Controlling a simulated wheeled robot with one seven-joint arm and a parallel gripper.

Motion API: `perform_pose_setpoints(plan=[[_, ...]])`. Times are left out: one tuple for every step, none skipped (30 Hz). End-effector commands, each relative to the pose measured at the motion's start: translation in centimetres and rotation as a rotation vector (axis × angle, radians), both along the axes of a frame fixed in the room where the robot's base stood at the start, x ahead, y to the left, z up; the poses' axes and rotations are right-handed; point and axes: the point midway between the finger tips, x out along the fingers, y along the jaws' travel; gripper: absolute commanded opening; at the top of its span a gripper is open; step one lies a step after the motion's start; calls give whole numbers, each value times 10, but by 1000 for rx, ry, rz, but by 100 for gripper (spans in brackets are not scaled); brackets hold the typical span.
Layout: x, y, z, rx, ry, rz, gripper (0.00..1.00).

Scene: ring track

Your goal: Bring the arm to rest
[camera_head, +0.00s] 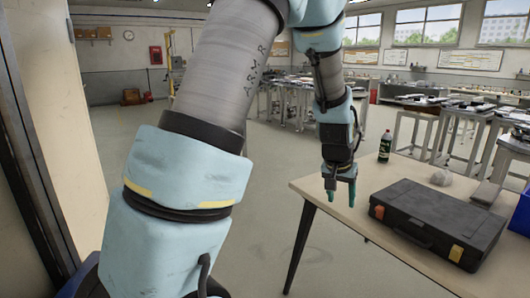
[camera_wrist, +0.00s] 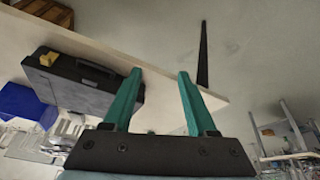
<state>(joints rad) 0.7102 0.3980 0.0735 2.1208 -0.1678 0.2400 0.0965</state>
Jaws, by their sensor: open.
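My gripper (camera_head: 340,196) hangs fingers down at the end of my arm, by the left edge of the table in the head view. Its two teal fingers stand apart with nothing between them in the wrist view (camera_wrist: 155,100). My arm fills the left and middle of the head view, bent over at the top. The table (camera_head: 325,185) has a light top and dark legs; whether the fingertips are over it or just beside it is hard to tell.
A blue bin (camera_head: 521,215) is at the right edge. Open floor (camera_head: 262,185) lies left of the table.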

Motion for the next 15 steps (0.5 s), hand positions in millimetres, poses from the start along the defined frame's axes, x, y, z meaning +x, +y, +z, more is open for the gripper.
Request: perform_pose_setpoints(plan=[[1, 40, 6, 10, 21, 64, 57], [-2, 62, 8, 19, 34, 95, 57], [-7, 91, 10, 30, 54, 139, 57], [-12, 112, 12, 38, 69, 173, 57], [-18, 133, 13, 46, 84, 206, 57], [-28, 159, 15, 56, 104, 249, 57], [-36, 177, 16, 63, 118, 280, 57], [-44, 194, 16, 70, 132, 309, 57], [-56, 213, 17, 79, 150, 345, 57], [-64, 226, 17, 84, 161, 370, 57], [-72, 237, 17, 89, 172, 393, 57], [-82, 250, 17, 95, 187, 419, 57], [-88, 257, 17, 99, 195, 435, 57], [-94, 264, 17, 103, 201, 450, 57], [-100, 271, 17, 107, 210, 465, 57]])
